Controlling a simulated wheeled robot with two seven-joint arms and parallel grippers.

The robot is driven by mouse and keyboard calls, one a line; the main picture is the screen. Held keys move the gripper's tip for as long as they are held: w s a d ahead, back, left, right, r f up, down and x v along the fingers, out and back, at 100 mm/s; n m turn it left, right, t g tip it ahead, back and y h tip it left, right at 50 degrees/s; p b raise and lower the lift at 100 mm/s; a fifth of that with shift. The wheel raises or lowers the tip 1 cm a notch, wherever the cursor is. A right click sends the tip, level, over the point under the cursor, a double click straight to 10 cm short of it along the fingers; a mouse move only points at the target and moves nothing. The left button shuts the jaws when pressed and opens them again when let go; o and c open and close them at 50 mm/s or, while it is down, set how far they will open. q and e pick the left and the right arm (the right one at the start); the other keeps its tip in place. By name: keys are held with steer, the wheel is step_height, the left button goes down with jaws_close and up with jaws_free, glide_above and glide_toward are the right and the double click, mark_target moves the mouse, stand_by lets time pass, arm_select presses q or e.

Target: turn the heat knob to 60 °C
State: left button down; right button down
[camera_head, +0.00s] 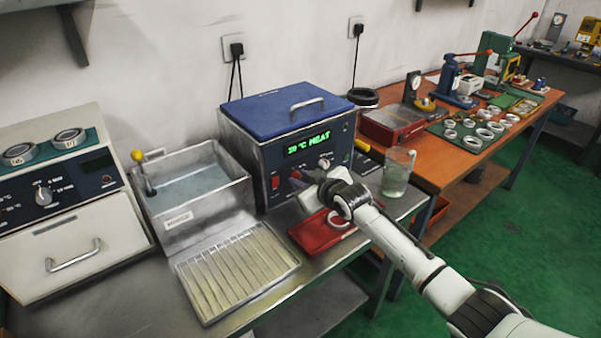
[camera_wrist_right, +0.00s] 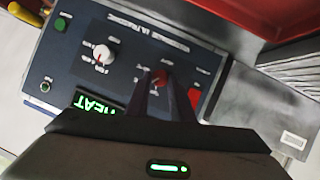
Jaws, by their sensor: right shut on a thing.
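The heat knob is a small red knob (camera_wrist_right: 160,77) on the dark front panel (camera_wrist_right: 65,85) of the blue-lidded bath. My right gripper (camera_wrist_right: 163,90) is shut on it, with one finger on each side. In the head view my right gripper (camera_head: 299,180) is at the panel and hides the knob. The green display (camera_head: 307,142) shows HEAT and a temperature that looks like 20 or 30 °C. I cannot read the knob's pointer against its scale. My left gripper is not in view.
A white knob (camera_wrist_right: 102,53) and a red switch (camera_wrist_right: 195,97) are beside the held knob. A red tray (camera_head: 312,235) with a ring lies below my right wrist. A glass beaker (camera_head: 398,172) stands to the right, and a ribbed metal rack (camera_head: 235,272) to the left.

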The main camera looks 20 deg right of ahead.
steer(key=shift+d+f+m+y+b, duration=0.1)
steer(key=shift+d+m+y+b, duration=0.15)
steer(key=shift+m+y+b, duration=0.3)
steer(key=m+b, duration=0.1)
steer(key=b, duration=0.1)
steer(key=m+g+y+b, duration=0.1)
steer(key=b, duration=0.1)
steer(key=m+y+b, duration=0.1)
steer(key=b, duration=0.1)
steer(key=shift+w+d+f+m+y, duration=0.15)
steer(key=shift+d+f+m+y, duration=0.1)
steer(key=shift+m, duration=0.1)
steer(key=shift+g+b, duration=0.3)
steer(key=shift+b, duration=0.35)
steer(key=shift+d+m+y+b, duration=0.1)
steer(key=shift+m+y+b, duration=0.6)
steer(key=shift+m+b, duration=0.3)
steer(key=shift+r+m+y+b, duration=0.1)
steer(key=shift+m+y+b, duration=0.2)
steer(key=shift+b, duration=0.35)
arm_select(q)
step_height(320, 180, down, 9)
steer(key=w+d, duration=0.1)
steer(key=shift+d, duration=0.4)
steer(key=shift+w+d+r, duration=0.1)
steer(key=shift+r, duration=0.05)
